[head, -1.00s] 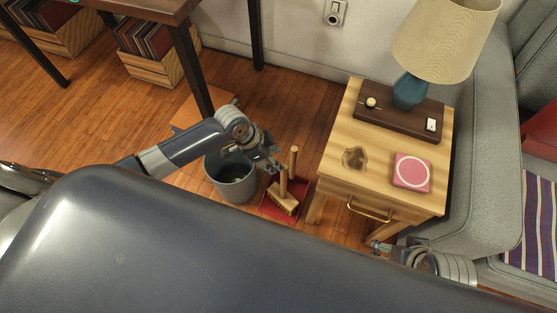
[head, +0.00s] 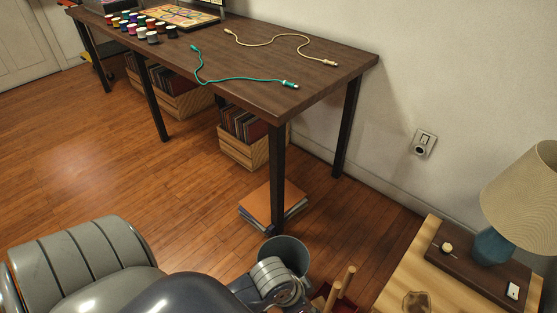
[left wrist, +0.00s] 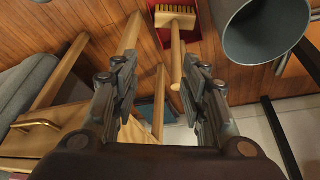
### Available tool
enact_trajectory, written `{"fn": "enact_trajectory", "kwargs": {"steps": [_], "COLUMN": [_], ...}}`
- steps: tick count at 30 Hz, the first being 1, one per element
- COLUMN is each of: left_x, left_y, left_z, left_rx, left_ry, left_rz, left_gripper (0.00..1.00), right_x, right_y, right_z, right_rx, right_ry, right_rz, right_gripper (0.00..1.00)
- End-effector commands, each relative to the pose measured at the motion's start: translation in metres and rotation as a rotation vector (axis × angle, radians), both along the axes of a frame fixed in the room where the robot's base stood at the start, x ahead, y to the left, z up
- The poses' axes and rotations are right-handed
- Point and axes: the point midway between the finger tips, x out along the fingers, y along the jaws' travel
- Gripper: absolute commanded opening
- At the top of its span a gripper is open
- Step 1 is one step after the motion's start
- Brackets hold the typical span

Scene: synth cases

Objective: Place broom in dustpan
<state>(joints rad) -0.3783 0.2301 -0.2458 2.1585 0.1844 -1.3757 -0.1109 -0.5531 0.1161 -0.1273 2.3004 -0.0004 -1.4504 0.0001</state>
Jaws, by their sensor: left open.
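The broom (left wrist: 176,19) has a wooden head with yellowish bristles and a wooden handle. In the left wrist view its head lies over the red dustpan (left wrist: 196,42); how it rests there I cannot tell. My left gripper (left wrist: 160,95) is open. The broom handle runs down toward the gap between its fingers, nearer the right finger, and is not gripped. In the head view two upright wooden handles (head: 347,282) rise at the bottom edge beside my left arm, with a bit of red around them. My left fingers are hidden there. My right gripper is out of view.
A grey bin (head: 291,252) stands close to my left arm and also shows in the left wrist view (left wrist: 262,32). The nightstand (head: 398,283) with a lamp (head: 492,246) is to the right. A dark desk (head: 262,60) stands behind, its leg near the bin. Open floor lies left.

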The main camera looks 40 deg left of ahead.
Motion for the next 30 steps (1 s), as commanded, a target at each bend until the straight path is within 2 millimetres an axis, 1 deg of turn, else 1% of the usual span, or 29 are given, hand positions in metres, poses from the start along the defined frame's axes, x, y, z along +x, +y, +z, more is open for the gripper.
{"fn": "enact_trajectory", "kwargs": {"steps": [1,3,6,8,12,26,28,30], "left_x": [-0.015,-0.029,-0.042,-0.047,-0.049,-0.048,-0.047,-0.046], "left_y": [0.010,0.025,0.041,0.046,0.049,0.048,0.048,0.047], "left_z": [0.003,0.008,0.012,0.013,0.014,0.013,0.011,0.005], "left_rx": [0.011,0.035,0.063,0.073,0.079,0.078,0.079,0.080], "left_ry": [0.017,0.031,0.046,0.051,0.053,0.053,0.056,0.064], "left_rz": [0.077,0.164,0.245,0.270,0.286,0.280,0.279,0.278], "left_gripper": [0.41,0.41,0.41,0.41,0.41,0.41,0.41,0.41], "right_x": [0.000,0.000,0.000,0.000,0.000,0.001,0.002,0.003], "right_y": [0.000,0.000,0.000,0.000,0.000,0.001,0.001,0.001], "right_z": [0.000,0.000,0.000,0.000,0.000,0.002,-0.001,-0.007], "right_rx": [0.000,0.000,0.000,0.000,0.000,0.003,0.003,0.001], "right_ry": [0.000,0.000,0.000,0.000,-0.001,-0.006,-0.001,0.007], "right_rz": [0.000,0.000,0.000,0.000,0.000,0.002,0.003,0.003], "right_gripper": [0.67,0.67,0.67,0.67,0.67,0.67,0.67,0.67]}}
